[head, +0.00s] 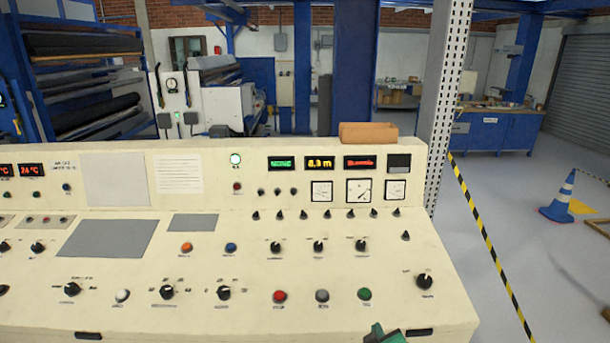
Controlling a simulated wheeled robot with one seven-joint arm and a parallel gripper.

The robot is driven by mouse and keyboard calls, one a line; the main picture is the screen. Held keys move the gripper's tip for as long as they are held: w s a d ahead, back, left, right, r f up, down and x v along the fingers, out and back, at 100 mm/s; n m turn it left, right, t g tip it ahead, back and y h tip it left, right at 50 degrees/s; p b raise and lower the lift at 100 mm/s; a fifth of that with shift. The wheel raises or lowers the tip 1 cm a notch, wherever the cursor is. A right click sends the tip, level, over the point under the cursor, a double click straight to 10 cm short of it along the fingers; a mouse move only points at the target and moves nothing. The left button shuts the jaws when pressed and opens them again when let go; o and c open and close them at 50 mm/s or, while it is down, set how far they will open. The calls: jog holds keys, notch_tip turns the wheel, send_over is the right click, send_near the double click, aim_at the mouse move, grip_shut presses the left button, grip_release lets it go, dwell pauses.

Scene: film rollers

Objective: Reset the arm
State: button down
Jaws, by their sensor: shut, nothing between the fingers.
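My gripper (380,333) shows only as a small dark-green tip at the bottom edge of the head view, right of centre. It is shut and empty, and the rest of it and my arm are out of the frame. It appears in front of the lower edge of a cream control console (200,285). I cannot tell how far apart they are. Above the tip on the console are a red button (279,296), a grey button (322,296) and a green button (364,294).
The console fills the left and middle foreground. A brown box (368,133) sits on its top. A perforated post (447,100) stands behind its right end. Yellow-black tape (489,245) crosses the floor at right.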

jog(key=s+a+f+m+t, duration=0.1)
jog(key=s+a+f, duration=0.55)
jog(key=s, duration=0.35)
jog(key=s+a+f+m+t, duration=0.1)
jog(key=s+a+f, duration=0.4)
jog(key=s+f, duration=0.3)
jog(key=s+a+r+m+y, duration=0.1)
jog(key=s+a+r, duration=0.1)
jog(key=s, duration=0.6)
jog(key=s+a+r+m+t, duration=0.1)
jog(key=s+a+r, duration=0.1)
jog(key=s, duration=0.6)
jog(key=s+a+r+m+t+y, duration=0.1)
jog(key=s+a+r, duration=0.2)
jog(key=s, duration=0.5)
jog(key=shift+s+y, duration=0.15)
jog(key=shift+y, duration=0.15)
